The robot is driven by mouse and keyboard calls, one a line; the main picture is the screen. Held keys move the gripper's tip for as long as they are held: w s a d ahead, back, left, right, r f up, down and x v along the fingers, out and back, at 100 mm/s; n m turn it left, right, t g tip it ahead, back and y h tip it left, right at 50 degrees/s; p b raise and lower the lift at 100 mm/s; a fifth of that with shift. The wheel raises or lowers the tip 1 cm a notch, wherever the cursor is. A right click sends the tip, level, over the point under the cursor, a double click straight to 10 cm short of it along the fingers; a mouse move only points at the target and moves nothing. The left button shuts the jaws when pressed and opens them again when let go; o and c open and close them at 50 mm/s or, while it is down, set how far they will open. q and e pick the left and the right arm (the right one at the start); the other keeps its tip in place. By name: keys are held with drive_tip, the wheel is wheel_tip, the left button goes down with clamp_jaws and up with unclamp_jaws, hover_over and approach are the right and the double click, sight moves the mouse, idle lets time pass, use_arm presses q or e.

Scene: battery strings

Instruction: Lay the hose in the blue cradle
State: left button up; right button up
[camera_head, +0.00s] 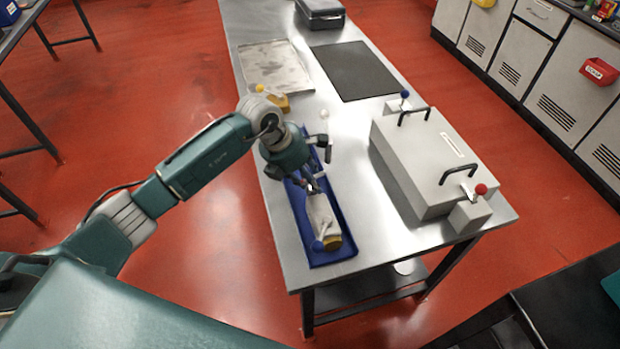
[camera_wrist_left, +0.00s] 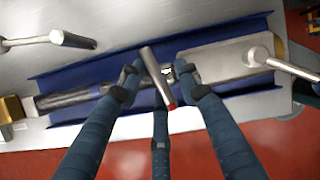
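The blue cradle (camera_head: 342,222) is a long shallow tray near the front left of the steel table. In the left wrist view the cradle (camera_wrist_left: 250,28) runs across the picture. A dark tube, which looks like the hose (camera_wrist_left: 68,100), lies along it, in line with a beige flat-sided body (camera_wrist_left: 218,62). In the head view the beige body (camera_head: 320,214) is inside the tray outline. My left gripper (camera_wrist_left: 160,88) is over the middle, its fingers apart on either side of a metal lever with a red tip. Contact is unclear. In the head view the left gripper (camera_head: 312,187) hides part of the cradle.
A grey box (camera_head: 425,165) with black handles stands to the right. A black mat (camera_head: 354,70) and a metal tray (camera_head: 275,66) lie farther back. A yellow part (camera_head: 274,100) is close behind the cradle. Bare table shows between the cradle and the grey box.

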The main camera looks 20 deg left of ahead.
use_arm(q)
drive_tip(key=shift+r, duration=0.2)
drive_tip(key=shift+a+r, duration=0.15)
drive_tip(key=shift+r, duration=0.05)
drive_tip(key=b+v, duration=0.2)
drive_tip(key=v, duration=0.9)
drive_tip(key=shift+r+b, duration=0.25)
drive_tip(key=shift+b, duration=0.05)
drive_tip(key=shift+s, duration=0.1)
